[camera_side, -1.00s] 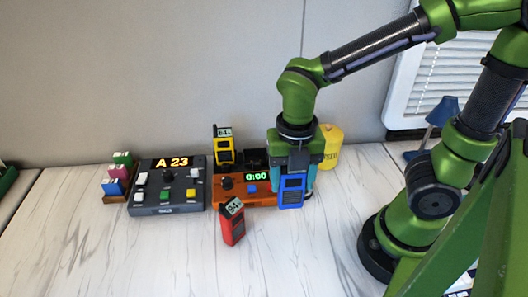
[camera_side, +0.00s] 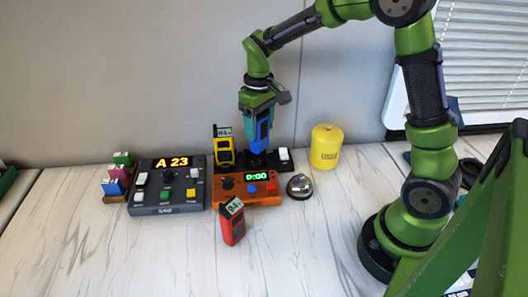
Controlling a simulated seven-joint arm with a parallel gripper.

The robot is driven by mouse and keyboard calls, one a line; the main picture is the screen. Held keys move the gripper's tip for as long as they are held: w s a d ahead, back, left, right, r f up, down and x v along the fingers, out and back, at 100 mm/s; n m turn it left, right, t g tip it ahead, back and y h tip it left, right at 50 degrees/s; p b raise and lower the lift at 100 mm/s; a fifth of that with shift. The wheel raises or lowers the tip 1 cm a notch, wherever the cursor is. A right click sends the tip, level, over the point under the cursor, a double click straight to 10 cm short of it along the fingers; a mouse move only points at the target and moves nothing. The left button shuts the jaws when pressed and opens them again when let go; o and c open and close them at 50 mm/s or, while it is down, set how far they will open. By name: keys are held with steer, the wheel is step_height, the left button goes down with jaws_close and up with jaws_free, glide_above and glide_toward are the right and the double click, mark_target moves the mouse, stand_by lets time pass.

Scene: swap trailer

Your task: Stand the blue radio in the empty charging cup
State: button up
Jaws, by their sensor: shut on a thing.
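My gripper (camera_side: 257,122) points down at the middle of the black charging rack and is shut on the blue radio (camera_side: 262,134). The radio is upright between the teal fingers, partly hidden by them. Its lower end is at or just over the middle of the charging rack (camera_side: 287,168); I cannot tell whether it is inside a cup. The yellow radio (camera_side: 224,150) stands upright at the rack's left end. The red radio (camera_side: 232,222) is on the table in front, slightly tilted.
An orange timer box (camera_side: 240,195) reading 0:00 sits before the rack. A dark control box (camera_side: 168,187) reading A 23 is on its left. A round metal item (camera_side: 299,186) and a yellow canister (camera_side: 326,147) are on the right.

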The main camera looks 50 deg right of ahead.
steer(key=m, duration=0.1)
steer(key=w+m, duration=0.1)
steer(key=shift+w+d+r+m, duration=0.1)
steer(key=shift+d+m, duration=0.25)
steer(key=shift+m, duration=0.05)
steer(key=shift+w+f+m, duration=0.25)
steer(key=shift+f+m, duration=1)
steer(key=shift+m, duration=0.2)
steer(key=shift+w+f+m, duration=0.2)
steer(key=shift+f+m, duration=1)
steer(key=shift+m, duration=0.25)
steer(key=shift+f, duration=0.55)
steer(key=o, duration=0.9)
steer(key=shift+o, duration=0.2)
step_height(320, 180, up, 11)
